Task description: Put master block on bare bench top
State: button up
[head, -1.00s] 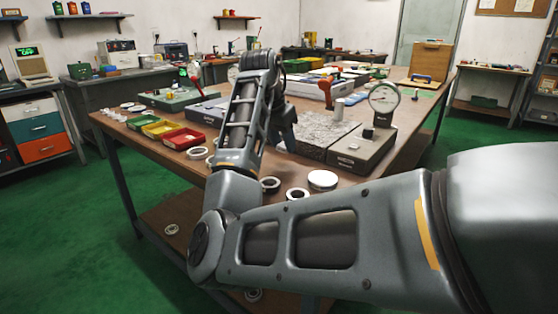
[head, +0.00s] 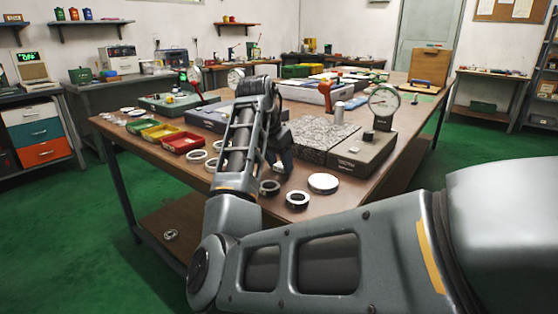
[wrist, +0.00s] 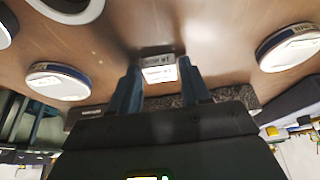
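The master block (wrist: 161,74), a small pale metal block with a printed label, sits between the two fingers of my gripper (wrist: 158,66) in the wrist view. The fingers appear closed against its sides. In the head view my gripper (head: 281,166) points down, low over the front part of the brown bench top (head: 345,203), left of the speckled granite plate. Whether the block touches the bench I cannot tell.
Coloured bins (head: 182,142) stand left. Bare wood shows around the rings.

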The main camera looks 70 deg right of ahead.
jog(key=shift+o, duration=1.3)
jog(key=shift+r, duration=0.1)
jog(key=p+v, duration=0.2)
jog(key=v, duration=1)
jog(key=shift+a, duration=0.1)
